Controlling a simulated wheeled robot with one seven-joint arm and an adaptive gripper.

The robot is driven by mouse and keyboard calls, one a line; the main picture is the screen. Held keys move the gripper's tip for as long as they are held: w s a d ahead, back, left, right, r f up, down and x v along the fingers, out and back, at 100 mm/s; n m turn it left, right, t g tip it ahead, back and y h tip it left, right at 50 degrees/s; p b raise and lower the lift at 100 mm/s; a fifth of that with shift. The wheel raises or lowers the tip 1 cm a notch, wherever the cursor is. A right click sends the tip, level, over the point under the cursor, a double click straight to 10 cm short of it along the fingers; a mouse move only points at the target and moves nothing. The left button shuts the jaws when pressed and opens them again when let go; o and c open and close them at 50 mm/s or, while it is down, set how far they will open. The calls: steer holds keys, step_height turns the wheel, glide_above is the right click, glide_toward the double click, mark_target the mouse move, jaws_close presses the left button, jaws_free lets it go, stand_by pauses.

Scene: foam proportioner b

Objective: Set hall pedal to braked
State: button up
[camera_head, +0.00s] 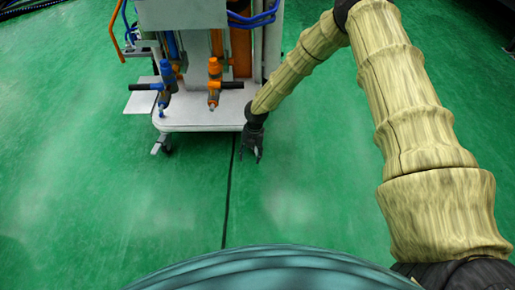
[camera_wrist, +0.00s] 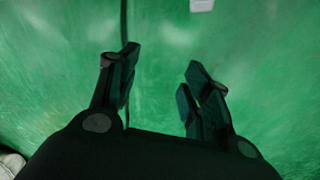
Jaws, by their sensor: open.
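A small grey pedal (camera_head: 157,148) juts from the dark caster (camera_head: 166,142) under the front left corner of the white cart base (camera_head: 200,123) in the head view. I cannot tell from these frames whether it is set to braked. My gripper (camera_head: 253,155) is open and empty, pointing down over the green floor in front of the base's front right corner, well to the right of this pedal. In the wrist view its fingers (camera_wrist: 160,85) are apart with only floor between them. A small pale piece (camera_wrist: 202,5) shows at the top edge there, cut off; I cannot tell what it is.
The cart carries blue (camera_head: 166,75) and orange (camera_head: 214,80) valves with dark handles above its base. A flat grey plate (camera_head: 140,102) sticks out at its left. The green floor (camera_head: 110,210) in front is clear, crossed by a dark line (camera_head: 228,195).

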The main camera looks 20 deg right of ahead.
steer(key=w+d+r+n+h, duration=0.1)
steer(key=w+d+r+n, duration=0.35)
steer(key=w, duration=0.35)
steer(key=shift+t, duration=0.3)
steer(key=f+b, duration=0.1)
steer(key=f, duration=0.2)
steer(key=f+b, duration=0.2)
steer(key=f, duration=0.2)
steer(key=d+f+b, duration=0.1)
steer(key=f+b, duration=0.1)
steer(key=f, duration=0.2)
steer(key=shift+f, duration=0.15)
steer(key=shift+a, duration=0.1)
jaws_close()
